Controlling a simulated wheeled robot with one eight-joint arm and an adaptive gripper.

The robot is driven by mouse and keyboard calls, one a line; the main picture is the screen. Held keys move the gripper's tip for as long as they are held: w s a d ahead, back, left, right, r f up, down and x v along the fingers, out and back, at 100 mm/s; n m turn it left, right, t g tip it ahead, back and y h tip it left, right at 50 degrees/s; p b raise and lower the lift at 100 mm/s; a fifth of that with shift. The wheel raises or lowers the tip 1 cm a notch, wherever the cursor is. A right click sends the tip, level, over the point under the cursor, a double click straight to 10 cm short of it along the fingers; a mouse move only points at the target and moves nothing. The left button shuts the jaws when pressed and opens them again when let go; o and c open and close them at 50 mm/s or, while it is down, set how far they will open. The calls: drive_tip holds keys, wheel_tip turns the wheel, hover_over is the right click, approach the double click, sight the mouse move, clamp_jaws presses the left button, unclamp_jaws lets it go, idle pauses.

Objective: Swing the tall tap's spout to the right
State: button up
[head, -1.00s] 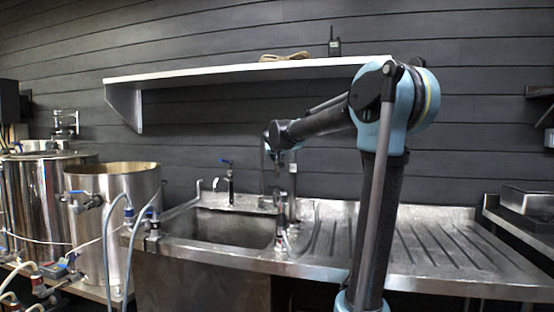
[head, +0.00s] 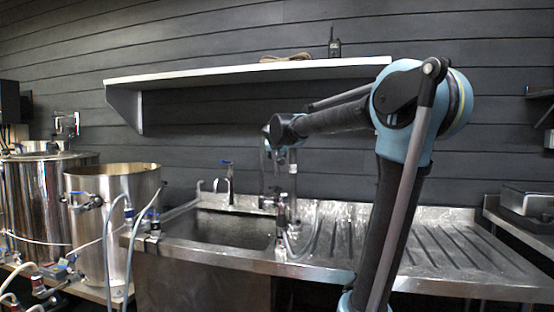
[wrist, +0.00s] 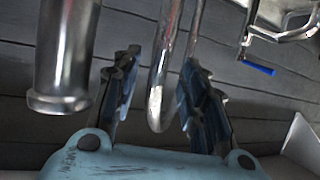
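My gripper (wrist: 160,65) is open in the wrist view, with one dark finger on each side of a curved chrome tube (wrist: 156,103), which looks like the tall tap's spout. Gaps show on both sides, the smaller one by the right finger; I cannot tell whether either finger touches. A thick chrome cylinder (wrist: 64,60) hangs at the left of the wrist view. In the head view, the tall tap (head: 263,168) stands at the back of the sink, partly hidden by my arm. My gripper is too small and cluttered there to make out clearly.
A shorter tap with a blue lever (head: 228,183) stands left of the tall tap. The sink basin (head: 225,228) is below, with a ribbed drainboard (head: 440,245) at right. A shelf (head: 200,78) runs above. Steel vessels (head: 115,225) stand at left.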

drive_tip(key=v, duration=0.6)
drive_tip(key=shift+s, duration=0.3)
drive_tip(key=shift+r, duration=0.1)
